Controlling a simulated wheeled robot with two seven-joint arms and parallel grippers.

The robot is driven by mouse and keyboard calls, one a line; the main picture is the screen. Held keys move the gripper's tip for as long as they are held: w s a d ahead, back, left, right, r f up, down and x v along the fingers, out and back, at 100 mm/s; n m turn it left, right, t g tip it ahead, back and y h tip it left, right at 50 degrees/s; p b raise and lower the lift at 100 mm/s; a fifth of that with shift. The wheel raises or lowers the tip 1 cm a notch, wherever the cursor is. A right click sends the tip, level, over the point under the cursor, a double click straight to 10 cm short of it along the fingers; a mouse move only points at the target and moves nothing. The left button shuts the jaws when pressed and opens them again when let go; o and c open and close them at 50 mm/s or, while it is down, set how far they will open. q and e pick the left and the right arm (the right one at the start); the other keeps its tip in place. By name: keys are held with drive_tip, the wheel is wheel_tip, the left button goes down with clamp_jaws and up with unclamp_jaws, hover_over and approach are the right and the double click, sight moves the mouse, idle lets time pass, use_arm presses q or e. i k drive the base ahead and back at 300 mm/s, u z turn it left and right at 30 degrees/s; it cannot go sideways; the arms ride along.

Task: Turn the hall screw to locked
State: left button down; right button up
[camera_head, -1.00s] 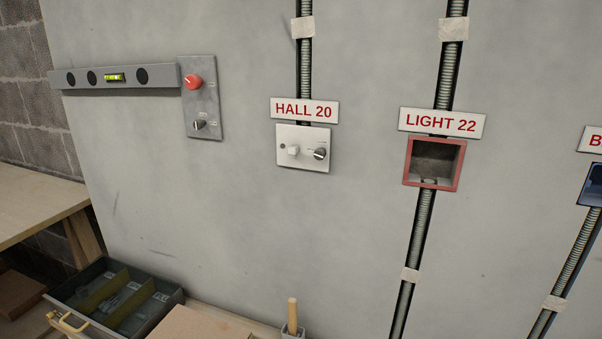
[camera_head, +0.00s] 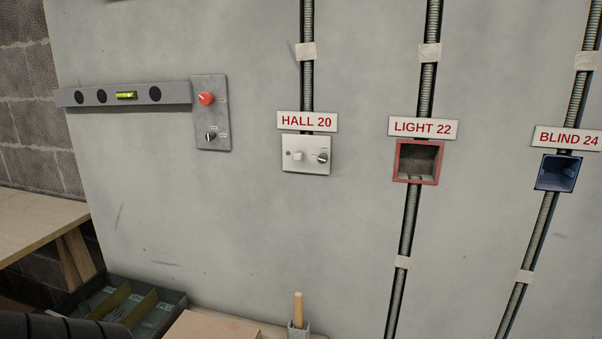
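The white hall plate (camera_head: 306,154) is on the grey wall under the "HALL 20" label (camera_head: 307,122). Neither gripper shows in the head view. A dark ribbed shape at the lower left corner may be part of my arm.
Red (camera_head: 416,162) and blue (camera_head: 557,173) boxes are to the right. A divided tray (camera_head: 120,308) and a wooden handle (camera_head: 298,308) are below.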

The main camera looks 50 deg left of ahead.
sight(322, 158)
drive_tip(key=k, duration=0.4)
drive_tip(key=u, duration=1.3)
